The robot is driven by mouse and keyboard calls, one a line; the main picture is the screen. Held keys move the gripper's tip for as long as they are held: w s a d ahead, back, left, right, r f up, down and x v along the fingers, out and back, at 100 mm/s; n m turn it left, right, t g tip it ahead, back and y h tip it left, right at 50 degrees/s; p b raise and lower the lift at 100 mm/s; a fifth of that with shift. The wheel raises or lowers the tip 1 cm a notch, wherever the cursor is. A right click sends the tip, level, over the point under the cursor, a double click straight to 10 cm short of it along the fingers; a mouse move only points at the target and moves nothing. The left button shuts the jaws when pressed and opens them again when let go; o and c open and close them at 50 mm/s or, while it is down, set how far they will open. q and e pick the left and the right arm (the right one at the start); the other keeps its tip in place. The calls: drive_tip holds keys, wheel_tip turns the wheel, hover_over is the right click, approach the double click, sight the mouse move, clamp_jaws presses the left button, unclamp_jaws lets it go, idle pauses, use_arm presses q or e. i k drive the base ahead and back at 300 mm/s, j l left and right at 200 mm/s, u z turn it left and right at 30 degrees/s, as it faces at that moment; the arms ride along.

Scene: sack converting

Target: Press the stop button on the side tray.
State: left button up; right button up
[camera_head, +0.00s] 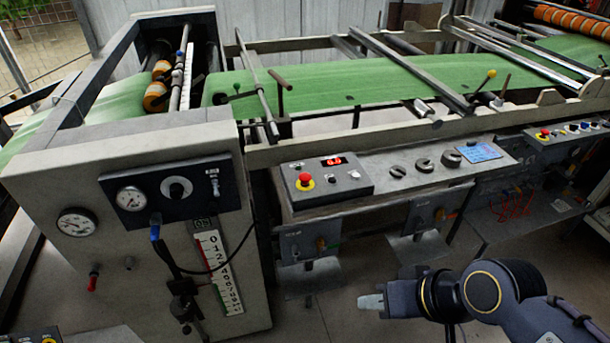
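A red mushroom-shaped stop button (305,179) on a yellow base sits at the left of a dark control box (345,182) with a lit red display. The box rests on the left part of the grey side tray (425,178), which runs along the machine's front. My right gripper (371,302) is at the lower right, below and in front of the tray, well apart from the button. Its pale fingertips point left and look closed together, with nothing between them. My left gripper is out of view.
Several dark knobs (424,165) and a blue label (479,152) are on the tray. A second red button (543,134) is on a far-right panel. A gauge cabinet (130,220) stands at left. Switch boxes (310,242) hang under the tray. Green sheet (330,84) runs behind.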

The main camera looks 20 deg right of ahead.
sight(304, 177)
drive_tip(key=i+l, duration=0.2)
drive_tip(key=i, duration=0.35)
drive_tip(key=i+l, duration=0.2)
drive_tip(key=i, duration=0.35)
drive_tip(key=k+z, duration=0.05)
